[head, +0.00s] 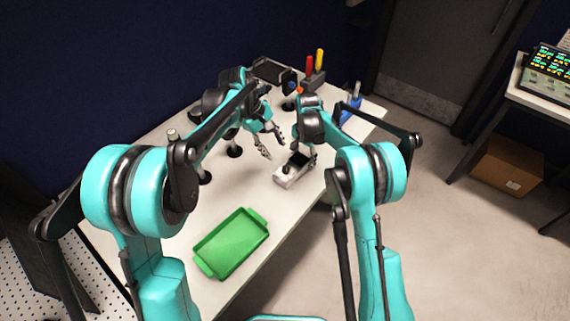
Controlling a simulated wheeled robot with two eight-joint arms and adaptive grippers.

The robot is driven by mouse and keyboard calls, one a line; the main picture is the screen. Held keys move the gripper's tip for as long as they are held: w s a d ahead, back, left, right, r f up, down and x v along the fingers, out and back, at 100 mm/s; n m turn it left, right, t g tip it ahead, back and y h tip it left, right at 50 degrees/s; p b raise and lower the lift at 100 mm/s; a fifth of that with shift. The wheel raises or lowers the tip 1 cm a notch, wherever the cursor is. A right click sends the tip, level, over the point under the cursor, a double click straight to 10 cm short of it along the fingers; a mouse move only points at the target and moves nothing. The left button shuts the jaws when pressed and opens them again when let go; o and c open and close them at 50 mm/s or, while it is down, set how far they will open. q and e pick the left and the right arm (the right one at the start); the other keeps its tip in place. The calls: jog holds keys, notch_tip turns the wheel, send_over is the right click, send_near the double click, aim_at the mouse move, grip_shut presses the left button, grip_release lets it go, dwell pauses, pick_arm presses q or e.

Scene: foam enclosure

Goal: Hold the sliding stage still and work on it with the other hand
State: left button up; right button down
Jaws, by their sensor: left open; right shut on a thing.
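The sliding stage (288,178) is a small light-coloured block with a dark top part, standing on the white table right of its middle. My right gripper (308,162) is at the stage's far right side and is shut on it; its fingertips are partly hidden. My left gripper (272,144) is open and empty, above the table a little behind and left of the stage, apart from it.
A green tray (213,266) lies at the table's near side. Dark round-based posts (235,152) stand left of the stage. A holder with red and yellow handled tools (313,82) and a blue holder (350,112) stand at the back. The table's right edge is close to the stage.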

aim_at(286, 167)
pick_arm(q)
jog(key=d+f+m, duration=0.1)
jog(key=f+m, duration=0.2)
jog(key=m, duration=0.8)
jog(key=d+f+m+g, duration=0.1)
jog(key=f+m, duration=0.2)
jog(key=m, duration=0.8)
jog(key=d+f+m+g, duration=0.1)
jog(key=f+m, duration=0.2)
jog(key=m, duration=0.7)
jog(key=shift+w+d+f+m, duration=0.15)
jog(key=shift+d+f+m, duration=0.15)
jog(key=shift+m, duration=0.1)
jog(key=shift+c, duration=0.2)
grip_shut()
